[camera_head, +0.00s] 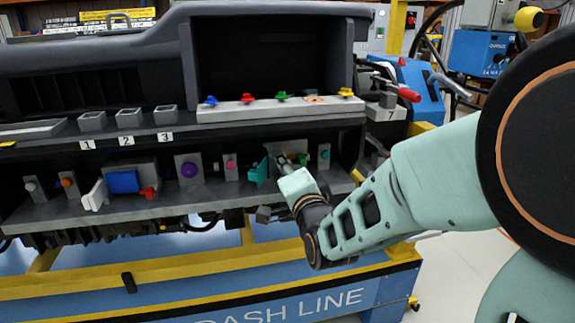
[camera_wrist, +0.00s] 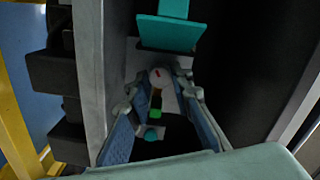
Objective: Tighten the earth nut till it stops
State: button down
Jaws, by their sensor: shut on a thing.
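My gripper (camera_head: 284,162) reaches the lower shelf of the dashboard module, against an upright grey plate. In the wrist view my gripper (camera_wrist: 162,80) has its blue-padded fingers closed in on a round pale grey piece with a short red mark, which I take to be the earth nut (camera_wrist: 160,76). The nut's far side and thread are hidden. In the head view my fingers cover the nut. A dark piece with yellow and green ends (camera_wrist: 155,110) shows just below the nut in the wrist view.
A teal bracket (camera_head: 259,172) stands close left of my gripper and shows in the wrist view (camera_wrist: 170,32). A small teal knob (camera_head: 324,152) on a plate is close right. A purple knob (camera_head: 189,170) is farther left. The ledge with coloured knobs (camera_head: 270,107) is above.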

jog(key=m, duration=0.5)
jog(key=shift+r+m, duration=0.15)
jog(key=shift+m, duration=0.15)
dwell(0.4)
jog(key=c, duration=1.7)
grip_release()
